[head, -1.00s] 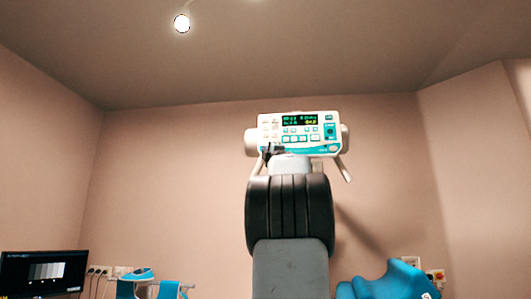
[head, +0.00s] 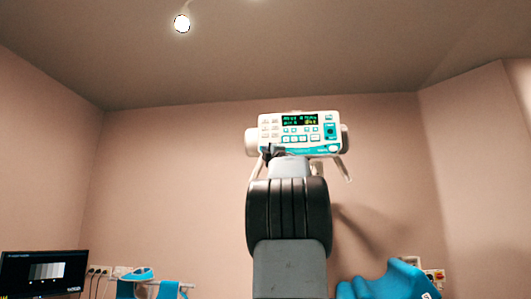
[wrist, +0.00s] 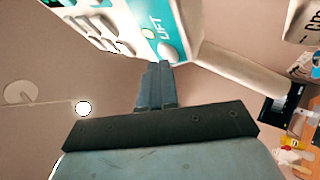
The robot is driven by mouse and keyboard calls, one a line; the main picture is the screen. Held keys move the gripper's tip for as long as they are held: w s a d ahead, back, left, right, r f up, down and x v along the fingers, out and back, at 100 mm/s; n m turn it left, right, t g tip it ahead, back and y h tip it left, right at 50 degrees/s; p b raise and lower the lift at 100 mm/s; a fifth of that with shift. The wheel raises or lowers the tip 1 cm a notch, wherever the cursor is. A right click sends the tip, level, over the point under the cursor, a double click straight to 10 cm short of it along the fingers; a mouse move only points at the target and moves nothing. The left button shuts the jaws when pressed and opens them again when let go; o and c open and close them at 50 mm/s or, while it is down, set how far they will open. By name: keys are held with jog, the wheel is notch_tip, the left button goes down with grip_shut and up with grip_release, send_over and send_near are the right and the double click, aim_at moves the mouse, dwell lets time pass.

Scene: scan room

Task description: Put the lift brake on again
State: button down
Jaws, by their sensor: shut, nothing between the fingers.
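A white and teal control panel (head: 299,133) with a lit dark display (head: 300,119) and rows of buttons faces me in the head view. In the head view my arm hides most of my gripper. No control marked as the brake can be read.
Angled white handles flank the panel, one at right (head: 344,168). A monitor (head: 43,273) stands at lower left. Blue padded shapes (head: 388,281) lie at lower right, near a wall box with a red knob (head: 438,275). The wall around the panel is bare.

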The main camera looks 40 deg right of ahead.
jog(key=shift+s, duration=0.1)
jog(key=shift+s+a, duration=0.25)
jog(key=shift+a, duration=0.1)
dwell(0.4)
jog(key=s+a, duration=0.4)
jog(key=shift+a, duration=0.3)
dwell(0.6)
jog(key=shift+w, duration=0.1)
